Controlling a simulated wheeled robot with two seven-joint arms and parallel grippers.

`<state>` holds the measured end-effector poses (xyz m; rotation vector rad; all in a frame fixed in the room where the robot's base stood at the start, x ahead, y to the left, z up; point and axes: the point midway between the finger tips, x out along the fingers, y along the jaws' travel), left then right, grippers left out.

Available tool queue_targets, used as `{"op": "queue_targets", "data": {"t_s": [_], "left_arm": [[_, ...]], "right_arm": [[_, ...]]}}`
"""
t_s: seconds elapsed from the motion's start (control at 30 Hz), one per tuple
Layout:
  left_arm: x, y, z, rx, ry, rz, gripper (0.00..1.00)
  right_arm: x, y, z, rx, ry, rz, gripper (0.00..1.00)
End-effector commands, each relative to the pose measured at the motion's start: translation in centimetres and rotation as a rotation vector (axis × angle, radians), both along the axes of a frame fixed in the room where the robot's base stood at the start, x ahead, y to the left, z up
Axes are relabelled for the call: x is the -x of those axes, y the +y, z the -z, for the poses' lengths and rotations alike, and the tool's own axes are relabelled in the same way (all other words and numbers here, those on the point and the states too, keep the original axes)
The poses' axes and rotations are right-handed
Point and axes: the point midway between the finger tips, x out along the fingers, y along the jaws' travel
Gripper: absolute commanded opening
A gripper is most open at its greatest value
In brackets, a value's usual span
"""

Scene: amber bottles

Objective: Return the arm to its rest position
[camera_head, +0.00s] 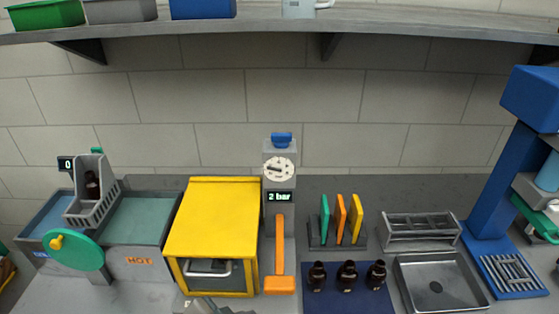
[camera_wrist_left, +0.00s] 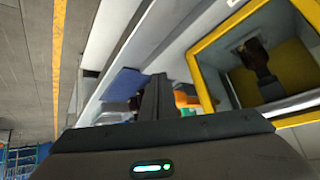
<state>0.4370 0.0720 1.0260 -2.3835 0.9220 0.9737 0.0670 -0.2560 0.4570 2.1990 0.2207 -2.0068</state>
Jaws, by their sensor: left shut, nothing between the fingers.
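My left gripper (camera_head: 206,304) shows only in part at the bottom edge of the head view, just in front of the yellow cabinet (camera_head: 212,220). In the left wrist view its dark fingers (camera_wrist_left: 158,97) are together with nothing between them. The yellow cabinet's frame (camera_wrist_left: 198,80) is close on the right there, and a dark bottle (camera_wrist_left: 256,58) shows inside it. Three amber bottles, left (camera_head: 317,275), middle (camera_head: 347,276) and right (camera_head: 376,274), stand upright on a blue mat (camera_head: 345,304). My right gripper is not in view.
A bath marked HOT (camera_head: 138,262) is at left, with a bottle (camera_head: 92,186) in a grey basket (camera_head: 97,213). Right of the cabinet are a gauge post with an orange lever (camera_head: 280,250), a coloured rack (camera_head: 340,220), a metal tray (camera_head: 437,287) and a blue press (camera_head: 500,210).

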Motion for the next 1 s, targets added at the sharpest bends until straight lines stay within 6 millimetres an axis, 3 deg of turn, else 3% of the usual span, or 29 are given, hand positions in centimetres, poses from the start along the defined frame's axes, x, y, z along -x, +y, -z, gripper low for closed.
{"op": "queue_targets", "data": {"t_s": [0.3,0.8,1.0], "left_arm": [[7.9,7.8,6.7,-0.031,0.234,-0.352,0.00],[17.7,15.4,11.0,-0.133,0.436,-0.647,0.00],[16.7,15.2,15.8,-0.140,0.449,-0.644,0.00]], "right_arm": [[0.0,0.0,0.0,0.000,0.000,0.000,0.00],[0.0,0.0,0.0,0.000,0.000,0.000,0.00],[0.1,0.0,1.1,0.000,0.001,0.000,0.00]]}}
